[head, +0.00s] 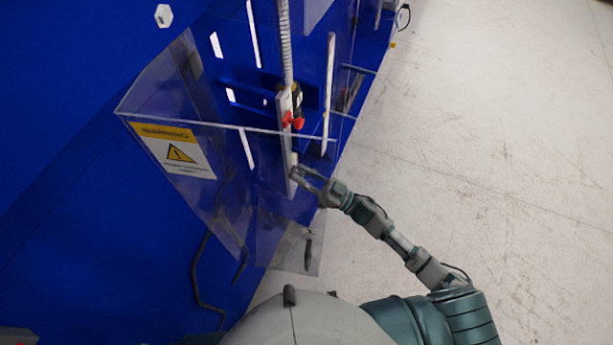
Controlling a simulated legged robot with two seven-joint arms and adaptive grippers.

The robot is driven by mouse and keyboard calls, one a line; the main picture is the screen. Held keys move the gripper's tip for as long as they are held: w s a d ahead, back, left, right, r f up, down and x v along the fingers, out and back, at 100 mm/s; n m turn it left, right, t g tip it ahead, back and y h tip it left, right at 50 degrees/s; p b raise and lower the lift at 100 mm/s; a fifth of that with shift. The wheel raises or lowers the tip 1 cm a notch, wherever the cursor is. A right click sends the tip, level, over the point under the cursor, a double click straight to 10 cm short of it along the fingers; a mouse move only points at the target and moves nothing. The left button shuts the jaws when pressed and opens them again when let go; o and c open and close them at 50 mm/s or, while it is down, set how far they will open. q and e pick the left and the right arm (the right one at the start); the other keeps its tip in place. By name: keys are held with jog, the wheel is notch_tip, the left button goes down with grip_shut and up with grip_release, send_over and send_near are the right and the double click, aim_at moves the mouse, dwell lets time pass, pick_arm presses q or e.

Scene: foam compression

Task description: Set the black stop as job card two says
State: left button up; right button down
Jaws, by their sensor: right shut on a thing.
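A pale upright bar (291,150) stands at the front of the blue machine, with a threaded rod (286,45) above it. A dark part with red knobs (293,121) sits on the bar; I cannot tell whether it is the black stop. My right gripper (299,172) is below the red knobs, at the bar's lower part. It is shut on a small part there, mostly hidden by the fingers. No job card can be made out. My left gripper is not in view.
A clear guard (235,195) with a yellow warning label (177,152) stands left of the bar and in front of the blue machine (80,90). A bent dark handle or rod (196,275) shows lower left. The pale floor (500,120) at right is clear.

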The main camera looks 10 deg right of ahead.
jog(key=shift+a, duration=0.1)
jog(key=c, duration=1)
grip_release()
jog(key=shift+o, duration=0.2)
jog(key=shift+w+a, duration=0.3)
jog(key=shift+a, duration=0.05)
jog(key=shift+s, duration=0.15)
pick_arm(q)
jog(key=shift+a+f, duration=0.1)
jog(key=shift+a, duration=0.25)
pick_arm(e)
jog(key=v, duration=1.1)
jog(key=shift+d+f, duration=0.2)
jog(key=shift+d, duration=0.1)
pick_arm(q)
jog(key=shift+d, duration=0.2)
pick_arm(e)
jog(key=shift+s+d+f, duration=0.1)
jog(key=shift+s+d, duration=0.05)
jog(key=shift+d, duration=0.05)
